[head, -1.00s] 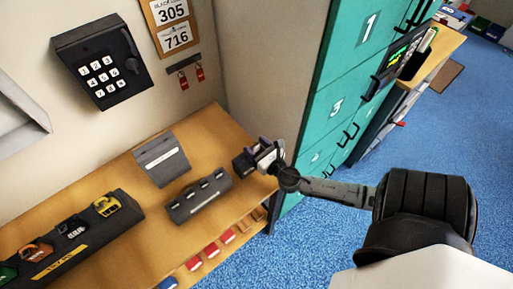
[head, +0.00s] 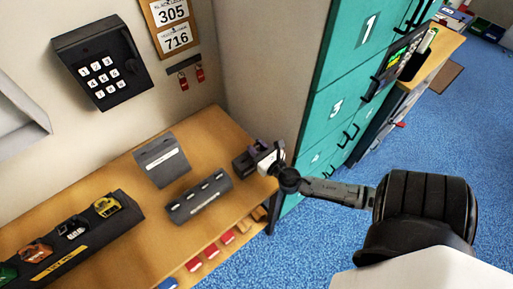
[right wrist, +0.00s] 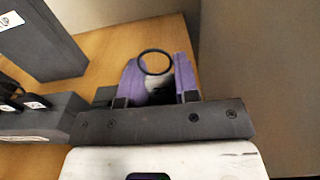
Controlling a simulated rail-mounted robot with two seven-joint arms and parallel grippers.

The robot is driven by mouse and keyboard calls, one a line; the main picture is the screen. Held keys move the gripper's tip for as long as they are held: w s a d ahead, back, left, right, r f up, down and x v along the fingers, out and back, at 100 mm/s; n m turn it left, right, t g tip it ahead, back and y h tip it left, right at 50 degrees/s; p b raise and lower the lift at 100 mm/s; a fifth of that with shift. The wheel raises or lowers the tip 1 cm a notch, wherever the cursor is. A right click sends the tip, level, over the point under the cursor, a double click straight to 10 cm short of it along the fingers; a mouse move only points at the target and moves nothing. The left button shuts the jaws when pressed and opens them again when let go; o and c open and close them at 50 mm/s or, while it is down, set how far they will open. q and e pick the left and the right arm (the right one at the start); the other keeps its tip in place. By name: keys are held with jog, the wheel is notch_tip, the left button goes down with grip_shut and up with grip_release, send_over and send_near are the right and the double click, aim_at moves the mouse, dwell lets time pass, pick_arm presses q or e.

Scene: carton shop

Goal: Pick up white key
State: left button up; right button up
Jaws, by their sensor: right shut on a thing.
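My right gripper (head: 258,155) is over the right end of the wooden shelf, close to the wall. In the right wrist view its two purple finger pads (right wrist: 157,80) are shut on a small pale thing with a dark ring (right wrist: 156,50), which I take to be the white key. The ring stands up between the pads; most of the key's body is hidden by the pads and the dark bar of the hand. I cannot tell whether it touches anything below. My left gripper is not in view.
A dark rack (head: 200,197) with several white-labelled items lies left of the gripper, and a grey box (head: 162,160) stands behind it. A keypad (head: 103,62) and red tags (head: 200,73) hang on the wall. Teal lockers (head: 340,90) stand to the right.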

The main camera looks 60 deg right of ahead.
notch_tip(320, 180, up, 4)
jog(key=shift+r+p, duration=0.2)
jog(key=shift+p, duration=0.5)
jog(key=s+d+r, duration=0.1)
jog(key=s+r, duration=0.5)
jog(key=s, duration=0.5)
jog(key=shift+s+r+b, duration=0.25)
jog(key=shift+s+b, duration=0.1)
jog(key=shift+w, duration=0.15)
